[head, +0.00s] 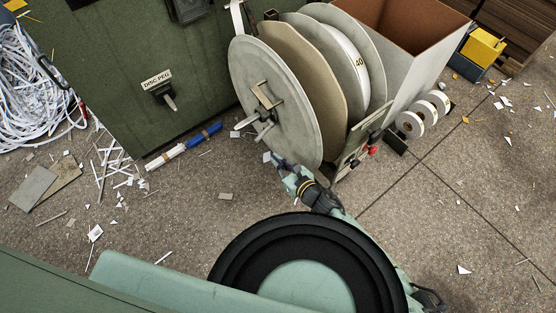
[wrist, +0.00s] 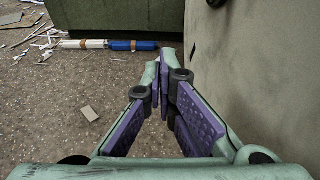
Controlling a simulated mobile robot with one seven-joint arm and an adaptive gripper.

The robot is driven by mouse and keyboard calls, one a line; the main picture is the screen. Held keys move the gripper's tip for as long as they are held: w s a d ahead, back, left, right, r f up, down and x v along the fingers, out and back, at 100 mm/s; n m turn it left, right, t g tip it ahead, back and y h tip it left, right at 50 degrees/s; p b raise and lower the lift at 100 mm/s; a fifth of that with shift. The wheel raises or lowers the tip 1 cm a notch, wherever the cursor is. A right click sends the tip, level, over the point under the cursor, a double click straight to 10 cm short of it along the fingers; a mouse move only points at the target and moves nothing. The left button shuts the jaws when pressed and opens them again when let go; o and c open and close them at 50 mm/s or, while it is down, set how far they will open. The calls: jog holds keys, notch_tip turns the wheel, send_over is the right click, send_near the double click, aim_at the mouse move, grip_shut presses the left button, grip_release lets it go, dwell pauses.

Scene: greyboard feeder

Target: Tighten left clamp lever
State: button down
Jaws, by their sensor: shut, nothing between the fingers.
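A large grey disc (head: 290,120) stands upright at the front of a row of reels. A tan bar (head: 264,96) and pale grey lever-like handles (head: 263,131) sit at its hub. I cannot tell for sure which part is the left clamp lever. Small red knobs (head: 372,150) show on the reel stand, low at the right. My gripper (head: 278,161) is at the lower edge of the disc, below the hub. In the wrist view my gripper (wrist: 164,70) is shut and empty, beside the disc's flat face (wrist: 260,75). The hub handles are not in the wrist view.
A green cabinet (head: 100,70) with a "DISC PEG" label stands at the left. A white and blue tube (head: 185,145) lies on the floor before it. White tape rolls (head: 410,124) stand right of the reels. Paper scraps litter the floor.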

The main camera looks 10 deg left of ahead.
jog(key=x, duration=0.8)
jog(key=shift+s+d+r+p, duration=0.1)
jog(key=shift+s+d+r, duration=0.05)
jog(key=shift+r, duration=0.55)
jog(key=shift+s+d+r+p, duration=0.1)
jog(key=shift+s+r, duration=0.05)
jog(key=shift+r, duration=0.5)
jog(key=shift+s+d+r+p, duration=0.1)
jog(key=shift+s+d+r, duration=0.05)
jog(key=shift+r, duration=0.55)
jog(key=shift+r+p, duration=0.15)
jog(key=shift+p, duration=0.2)
